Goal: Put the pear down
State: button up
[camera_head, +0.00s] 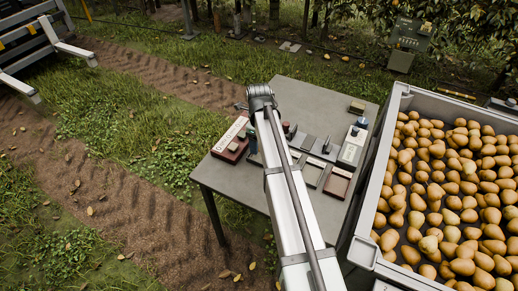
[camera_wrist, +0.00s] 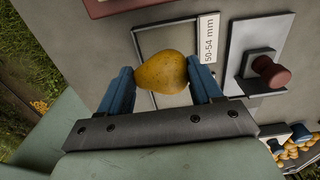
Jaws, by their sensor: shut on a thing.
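A yellow-brown pear (camera_wrist: 161,73) is held between the two blue fingers of my gripper (camera_wrist: 160,76) in the wrist view. The fingers touch it on its left and right sides. Behind the pear is a thin-framed grey square (camera_wrist: 146,36) on the table, with a white label (camera_wrist: 208,39) reading "50-54 mm". The pear overlaps the lower right part of this square in the picture. I cannot tell whether the pear touches the surface. In the head view my arm reaches over the grey table (camera_head: 310,98), and the held pear cannot be made out.
A plate with a dark red knob (camera_wrist: 271,71) stands right of the label. Several trays and small items, including a dark red tray (camera_head: 337,184), lie on the table. A large grey bin (camera_head: 397,103) full of pears stands to the right. The table's back is mostly clear.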

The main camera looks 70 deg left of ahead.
jog(key=shift+f, duration=2)
jog(key=o, duration=1.1)
jog(key=shift+f, duration=0.1)
notch_tip(320, 180, up, 12)
jog(key=shift+r, duration=0.15)
